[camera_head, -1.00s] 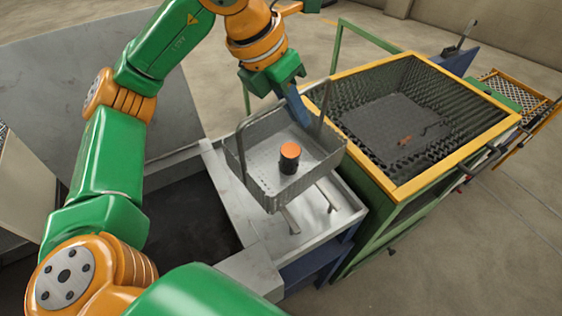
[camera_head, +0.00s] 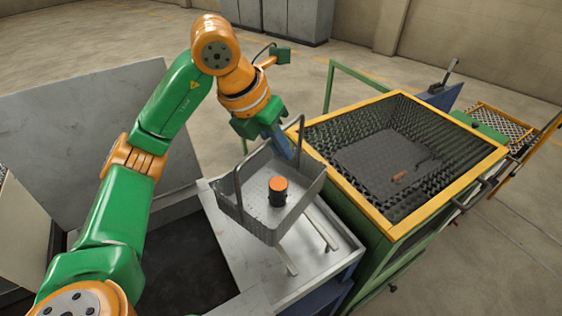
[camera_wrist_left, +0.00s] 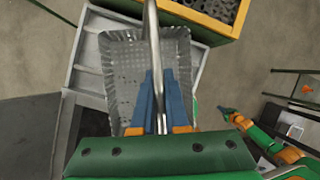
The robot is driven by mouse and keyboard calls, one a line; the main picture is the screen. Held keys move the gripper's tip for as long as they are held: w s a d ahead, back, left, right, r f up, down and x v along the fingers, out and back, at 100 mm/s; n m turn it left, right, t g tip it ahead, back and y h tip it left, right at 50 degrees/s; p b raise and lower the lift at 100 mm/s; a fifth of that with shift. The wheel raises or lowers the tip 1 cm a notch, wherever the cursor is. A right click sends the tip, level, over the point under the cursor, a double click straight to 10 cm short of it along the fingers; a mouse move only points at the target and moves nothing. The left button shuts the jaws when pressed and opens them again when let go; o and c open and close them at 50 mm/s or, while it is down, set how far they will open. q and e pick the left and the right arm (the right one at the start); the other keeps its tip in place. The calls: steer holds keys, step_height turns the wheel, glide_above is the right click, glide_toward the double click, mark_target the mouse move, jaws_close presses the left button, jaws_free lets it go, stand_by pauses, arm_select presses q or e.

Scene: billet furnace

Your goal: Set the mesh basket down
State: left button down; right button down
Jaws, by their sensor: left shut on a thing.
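The grey mesh basket (camera_head: 263,222) hangs from my left gripper (camera_head: 284,146), whose blue fingers are shut on its handle. An orange-topped dark cylinder (camera_head: 278,192) stands inside the basket. The basket is over a pale metal worktop (camera_head: 330,270) with two light rails (camera_head: 322,234) on it; I cannot tell whether it touches them. In the left wrist view the fingers (camera_wrist_left: 160,95) close on the handle bar, with the perforated basket floor (camera_wrist_left: 125,75) below. The cylinder is not visible there. My right gripper does not show in the head view.
A yellow-rimmed green bin (camera_head: 390,225) with dark patterned walls stands right of the worktop, close to the basket. A dark open pit (camera_head: 185,258) lies left of the worktop, below a large grey panel (camera_head: 75,120). An orange-framed mesh rack (camera_head: 497,122) is at the far right.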

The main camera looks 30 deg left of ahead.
arm_select(q)
steer(key=p, duration=0.1)
glide_toward(289, 174)
steer(key=shift+w+d+f, duration=0.2)
steer(key=shift+w+d, duration=0.3)
steer(key=shift+w, duration=0.15)
steer(key=f, duration=0.4)
steer(key=shift+w+a, duration=0.2)
steer(key=shift+w, duration=0.1)
steer(key=c, duration=1)
jaws_free()
steer(key=shift+o, duration=0.4)
steer(key=shift+s+d, duration=0.1)
steer(key=shift+d, duration=0.05)
steer(key=shift+s+r, duration=0.1)
steer(key=shift+r, duration=0.3)
steer(key=v, duration=1.1)
steer(key=shift+s, duration=0.15)
